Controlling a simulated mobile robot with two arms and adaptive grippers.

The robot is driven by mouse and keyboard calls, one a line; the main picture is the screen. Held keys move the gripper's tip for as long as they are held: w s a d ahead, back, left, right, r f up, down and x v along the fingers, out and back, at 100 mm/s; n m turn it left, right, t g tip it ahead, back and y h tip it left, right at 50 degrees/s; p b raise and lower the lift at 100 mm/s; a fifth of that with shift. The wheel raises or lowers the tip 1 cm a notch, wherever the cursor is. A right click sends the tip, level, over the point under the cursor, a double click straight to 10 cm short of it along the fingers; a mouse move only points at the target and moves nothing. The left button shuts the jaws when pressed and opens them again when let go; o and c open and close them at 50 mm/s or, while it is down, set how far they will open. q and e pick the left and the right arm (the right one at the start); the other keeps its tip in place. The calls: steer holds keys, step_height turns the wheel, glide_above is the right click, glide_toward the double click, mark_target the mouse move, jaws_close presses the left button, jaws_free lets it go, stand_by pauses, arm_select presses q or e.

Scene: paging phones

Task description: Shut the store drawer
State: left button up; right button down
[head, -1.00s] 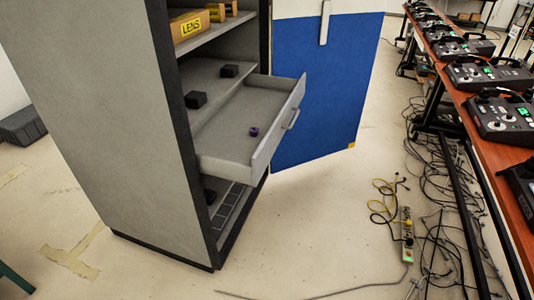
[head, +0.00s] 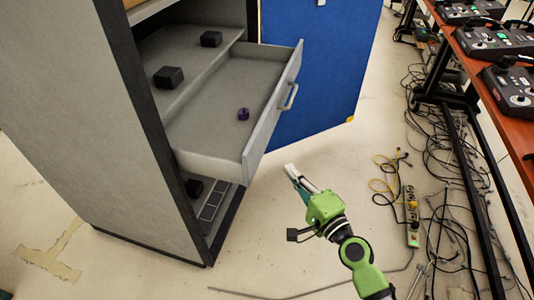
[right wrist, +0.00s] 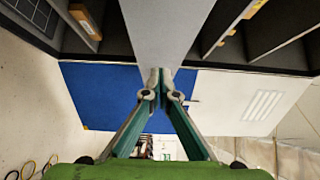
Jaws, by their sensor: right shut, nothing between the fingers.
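The store drawer (head: 222,105) is pulled well out of the grey cabinet (head: 75,130) in the head view. My right gripper (head: 291,170) is below and to the right of the drawer front, apart from the handle in that view. In the right wrist view the fingertips (right wrist: 160,84) meet, with nothing between them. A light grey panel, seemingly the drawer (right wrist: 165,30), stretches beyond them; contact cannot be told. My left gripper is out of view.
The open blue cabinet door (head: 315,75) stands behind the drawer. Black blocks (head: 168,77) sit on the shelf above it. A tangle of cables and a power strip (head: 411,215) lie on the floor at right, beside the desk (head: 500,95).

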mark_target(260, 148)
steer(key=w+a+p, duration=0.1)
steer(key=w+a, duration=0.5)
steer(key=shift+w+a+f, duration=0.1)
steer(key=shift+a, duration=0.05)
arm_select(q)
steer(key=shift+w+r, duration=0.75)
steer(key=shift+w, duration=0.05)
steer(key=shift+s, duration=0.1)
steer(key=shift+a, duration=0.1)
arm_select(e)
steer(key=shift+w, duration=0.1)
